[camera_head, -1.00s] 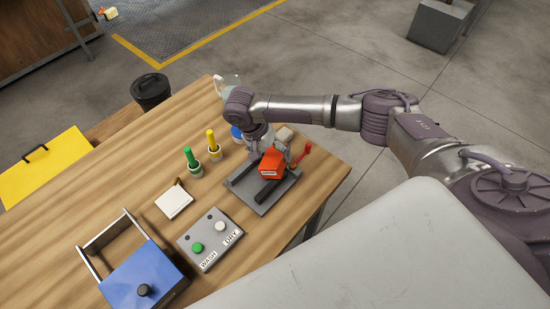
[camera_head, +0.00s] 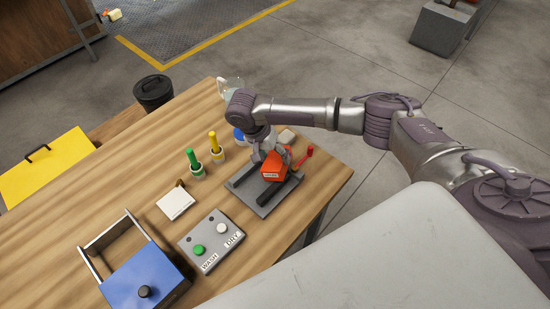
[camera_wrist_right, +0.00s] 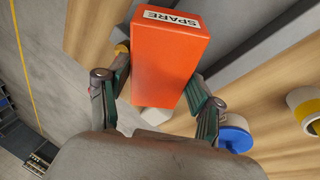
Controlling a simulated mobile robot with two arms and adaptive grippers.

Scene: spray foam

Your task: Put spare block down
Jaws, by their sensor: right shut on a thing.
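The spare block is an orange-red box (camera_head: 275,167) with a white label; in the right wrist view the block (camera_wrist_right: 165,65) has a label reading SPARE. My right gripper (camera_head: 270,150) is shut on it, with one finger on each side in the wrist view (camera_wrist_right: 158,92). The block is over the grey fixture plate (camera_head: 247,193) with dark bars, near the table's right end. I cannot tell whether it touches the plate. My left gripper is not in view.
A red-handled lever (camera_head: 305,154) stands right of the block. The table's left middle (camera_head: 110,190) is clear.

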